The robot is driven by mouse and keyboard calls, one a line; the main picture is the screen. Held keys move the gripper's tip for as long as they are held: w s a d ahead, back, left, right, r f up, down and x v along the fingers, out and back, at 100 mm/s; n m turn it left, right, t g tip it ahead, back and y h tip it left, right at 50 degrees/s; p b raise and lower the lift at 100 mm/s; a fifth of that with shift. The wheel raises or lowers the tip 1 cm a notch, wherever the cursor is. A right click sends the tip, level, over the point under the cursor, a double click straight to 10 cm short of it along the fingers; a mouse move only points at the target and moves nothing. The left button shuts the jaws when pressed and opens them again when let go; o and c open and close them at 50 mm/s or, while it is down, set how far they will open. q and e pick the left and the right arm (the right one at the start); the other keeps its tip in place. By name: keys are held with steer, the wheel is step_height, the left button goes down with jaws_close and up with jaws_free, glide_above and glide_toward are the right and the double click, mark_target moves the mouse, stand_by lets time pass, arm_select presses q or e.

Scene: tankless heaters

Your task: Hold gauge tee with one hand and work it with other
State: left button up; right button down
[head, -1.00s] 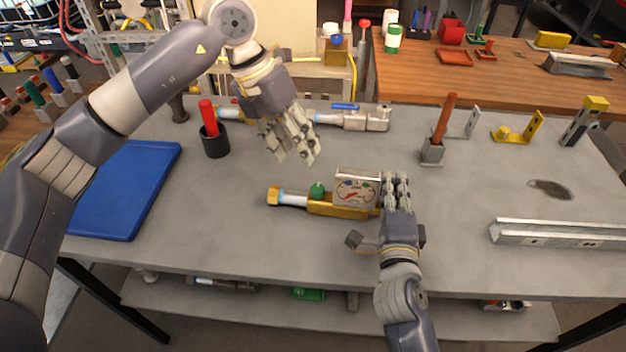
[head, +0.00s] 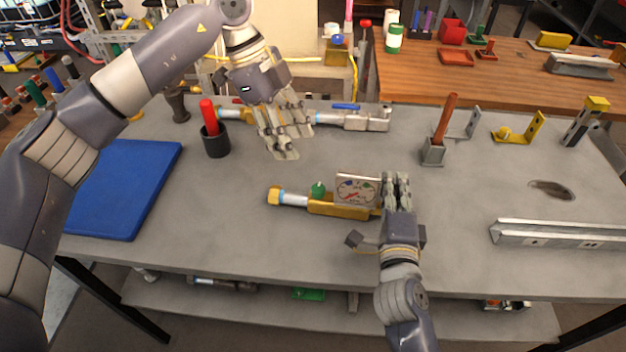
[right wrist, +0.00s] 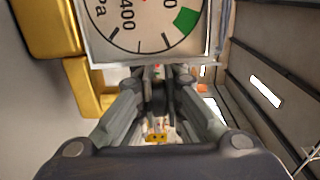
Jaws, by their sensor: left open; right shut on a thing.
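The gauge tee (head: 335,209) lies on the grey table, a brass body with a blue-white band and brass nut at its left end. A green knob (head: 318,189) and a square-framed dial gauge (head: 357,190) stand on it. My right gripper (head: 395,182) is shut on the tee at its right end, beside the gauge. The right wrist view shows the dial (right wrist: 150,25) and brass body (right wrist: 50,30) close at the fingers. My left gripper (head: 283,143) is open and empty above the table, behind and left of the tee.
Behind my left gripper lie pipe fittings with a blue handle (head: 345,106). A black cup with a red tool (head: 215,142) stands left, near a blue mat (head: 125,190). A holder with a brown handle (head: 433,152) and a metal rail (head: 560,234) are right. The front table is clear.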

mark_target(316, 187)
arm_select(q)
steer(key=x, duration=1.2)
steer(key=shift+s, duration=0.1)
jaws_close()
